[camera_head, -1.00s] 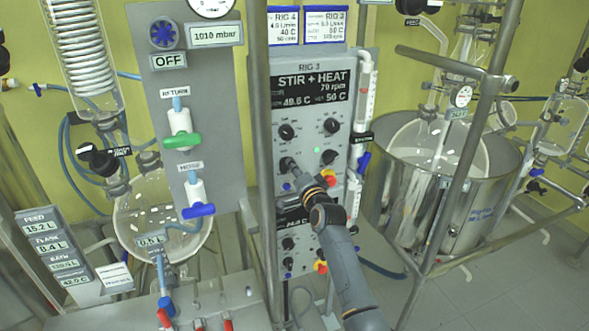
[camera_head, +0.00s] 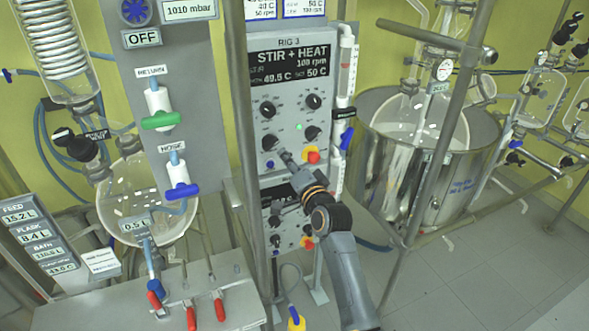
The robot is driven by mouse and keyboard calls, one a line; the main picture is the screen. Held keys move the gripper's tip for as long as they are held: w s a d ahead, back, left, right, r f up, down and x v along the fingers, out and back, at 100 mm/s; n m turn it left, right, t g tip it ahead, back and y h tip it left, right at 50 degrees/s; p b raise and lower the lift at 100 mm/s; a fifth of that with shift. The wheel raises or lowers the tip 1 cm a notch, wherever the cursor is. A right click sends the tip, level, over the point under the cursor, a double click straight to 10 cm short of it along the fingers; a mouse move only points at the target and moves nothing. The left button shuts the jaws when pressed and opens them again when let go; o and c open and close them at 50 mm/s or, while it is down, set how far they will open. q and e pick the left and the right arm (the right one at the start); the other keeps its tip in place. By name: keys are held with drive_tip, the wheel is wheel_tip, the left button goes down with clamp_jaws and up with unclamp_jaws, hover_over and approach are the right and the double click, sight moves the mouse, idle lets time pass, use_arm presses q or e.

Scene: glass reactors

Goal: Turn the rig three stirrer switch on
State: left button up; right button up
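The grey rig three panel (camera_head: 290,85) stands in the middle, marked RIG 3 and STIR + HEAT. Its dark display (camera_head: 290,66) reads 100 rpm, with 49.5 C and set 50 C. Below are several dark round knobs, with the lower left knob (camera_head: 269,142) nearest my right gripper. A green light (camera_head: 298,127) is lit between the knobs. My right gripper (camera_head: 286,157) comes up from below, its tip just below and right of the lower left knob, seemingly apart from it. Its fingers are too small to tell open from shut. My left gripper is out of view.
A red button on a yellow base (camera_head: 312,157) sits close right of my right gripper. A second panel (camera_head: 290,218) is below. A metal post (camera_head: 243,130) stands left of the panel, and a steel bath (camera_head: 380,120) with glassware stands to the right.

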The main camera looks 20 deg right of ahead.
drive_tip(key=shift+s, duration=1.6)
drive_tip(key=s+a+f+n+g+b, duration=0.1)
drive_tip(key=s+f+n+g+b, duration=0.3)
drive_tip(key=f, duration=1.2)
drive_tip(key=s+a+f+n+g, duration=0.15)
drive_tip(key=s+f, duration=0.55)
drive_tip(key=f, duration=0.9)
drive_tip(key=s+a+f+n+g+b, duration=0.1)
drive_tip(key=s+a+f+n+g, duration=0.3)
drive_tip(key=f, duration=1.2)
drive_tip(key=s+d+f+n+g+b, duration=0.1)
drive_tip(key=s+d+f+g, duration=0.1)
drive_tip(key=s+f, duration=0.6)
drive_tip(key=s+d+f+n+g+b, duration=0.2)
drive_tip(key=s+f, duration=0.6)
drive_tip(key=s, duration=1.2)
drive_tip(key=s+d+f+n+g+b, duration=0.1)
drive_tip(key=s+d+f+g, duration=0.1)
drive_tip(key=s+f, duration=0.7)
drive_tip(key=s+g, duration=0.1)
drive_tip(key=s, duration=0.4)
drive_tip(key=shift+s+n+h+b, duration=0.3)
drive_tip(key=shift+s+n, duration=0.05)
drive_tip(key=shift+g, duration=0.25)
